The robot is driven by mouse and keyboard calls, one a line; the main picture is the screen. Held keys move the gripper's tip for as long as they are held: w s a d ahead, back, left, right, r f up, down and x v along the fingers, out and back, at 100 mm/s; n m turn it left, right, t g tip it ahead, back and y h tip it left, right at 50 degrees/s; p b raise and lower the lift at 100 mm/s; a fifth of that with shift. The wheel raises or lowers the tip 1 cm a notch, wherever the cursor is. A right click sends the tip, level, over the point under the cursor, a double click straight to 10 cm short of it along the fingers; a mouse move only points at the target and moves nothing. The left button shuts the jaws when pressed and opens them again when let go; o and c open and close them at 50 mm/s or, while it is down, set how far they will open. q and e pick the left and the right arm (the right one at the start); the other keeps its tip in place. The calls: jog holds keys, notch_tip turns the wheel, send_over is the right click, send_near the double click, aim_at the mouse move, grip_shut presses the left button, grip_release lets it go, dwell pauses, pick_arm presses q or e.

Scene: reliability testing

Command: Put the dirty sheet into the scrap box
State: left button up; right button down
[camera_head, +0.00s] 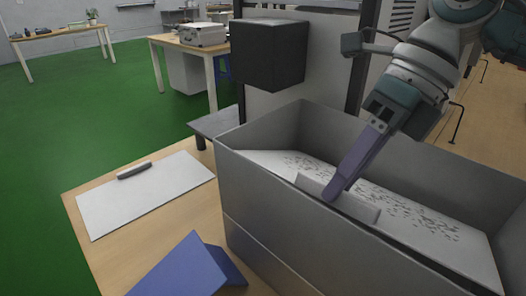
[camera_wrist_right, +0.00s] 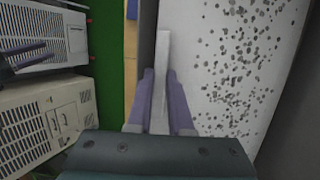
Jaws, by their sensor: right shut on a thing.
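The dirty sheet (camera_head: 405,212), white with many dark specks, is inside the large grey open-topped box (camera_head: 258,196), seemingly low in it. Its speckled face also shows in the right wrist view (camera_wrist_right: 235,70). My right gripper (camera_head: 337,190) reaches down into the box with its purple fingers. They are shut on a pale strip (camera_wrist_right: 161,85), which looks like the sheet's handle; it also shows in the head view (camera_head: 358,207). The near box wall hides part of the sheet, so I cannot tell whether it rests on the bottom.
The wooden table (camera_head: 88,262) holds a plain white sheet (camera_head: 150,200) with a grey handle (camera_head: 134,170), and a blue wedge-shaped object (camera_head: 185,268). Another table with a silver case (camera_head: 203,34) is farther back.

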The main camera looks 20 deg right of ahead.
aim_at(337, 208)
jog(key=shift+f, duration=2.5)
jog(key=shift+f+b, duration=0.2)
jog(key=shift+b, duration=0.1)
jog(key=c, duration=1.1)
grip_release()
jog(key=shift+r, duration=0.1)
jog(key=v, duration=1.2)
jog(key=shift+r, duration=0.15)
